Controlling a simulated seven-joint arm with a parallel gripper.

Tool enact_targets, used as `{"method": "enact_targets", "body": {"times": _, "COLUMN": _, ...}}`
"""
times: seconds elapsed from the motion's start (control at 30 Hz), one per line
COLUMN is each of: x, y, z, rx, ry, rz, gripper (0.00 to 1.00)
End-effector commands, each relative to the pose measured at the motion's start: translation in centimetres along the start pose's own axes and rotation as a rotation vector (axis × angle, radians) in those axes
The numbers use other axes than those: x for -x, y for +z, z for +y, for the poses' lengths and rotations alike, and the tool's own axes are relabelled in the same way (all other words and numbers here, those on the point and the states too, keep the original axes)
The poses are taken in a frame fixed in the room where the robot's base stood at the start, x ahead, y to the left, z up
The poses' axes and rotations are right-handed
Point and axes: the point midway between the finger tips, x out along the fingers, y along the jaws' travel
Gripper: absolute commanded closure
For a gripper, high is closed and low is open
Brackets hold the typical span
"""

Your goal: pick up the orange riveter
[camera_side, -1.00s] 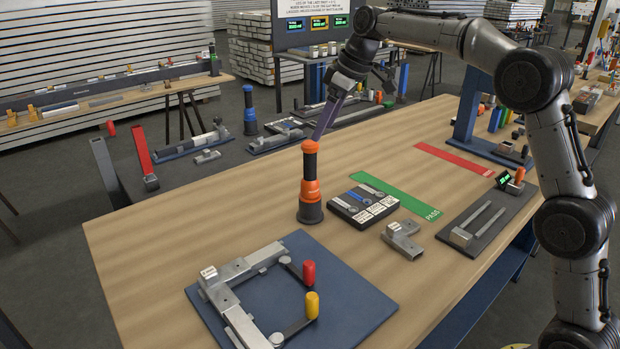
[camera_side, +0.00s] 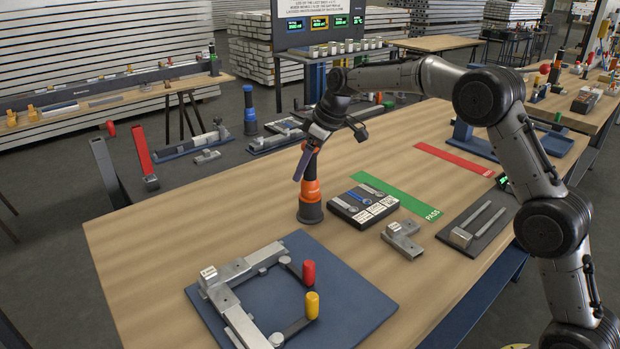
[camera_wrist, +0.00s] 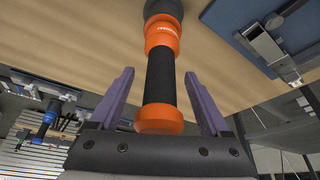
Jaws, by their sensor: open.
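The orange riveter (camera_side: 311,191) stands upright on the wooden table, with a dark base, an orange body and a black grip. Its upper end is partly hidden by my gripper (camera_side: 304,160) in the side view. In the wrist view the riveter (camera_wrist: 163,85) lies between the two purple fingers of my gripper (camera_wrist: 160,95), its orange end cap close to the palm. A gap shows between each finger and the black grip. My gripper is open and around the upper part of the riveter.
A black tray of tools (camera_side: 363,207) sits right of the riveter, with a green PASS strip (camera_side: 398,193) behind it. A blue plate (camera_side: 350,305) with a metal frame fixture (camera_side: 240,272) lies in front. The table left of the riveter is clear.

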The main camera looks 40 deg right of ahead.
Motion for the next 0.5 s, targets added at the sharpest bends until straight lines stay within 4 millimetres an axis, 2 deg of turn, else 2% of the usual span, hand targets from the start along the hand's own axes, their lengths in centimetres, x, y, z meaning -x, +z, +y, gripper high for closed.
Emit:
{"method": "enact_targets", "body": {"times": 0.1, "x": -0.97, "y": -0.01, "z": -0.04, "rx": 0.001, "ry": 0.0, "rz": 0.0, "gripper": 0.19}}
{"method": "enact_targets", "body": {"times": 0.3, "x": -0.98, "y": -0.01, "z": -0.02, "rx": 0.001, "ry": 0.001, "rz": 0.001, "gripper": 0.21}}
{"method": "enact_targets", "body": {"times": 0.5, "x": -0.96, "y": 0.0, "z": -0.01, "rx": 0.0, "ry": 0.001, "rz": 0.001, "gripper": 0.57}}
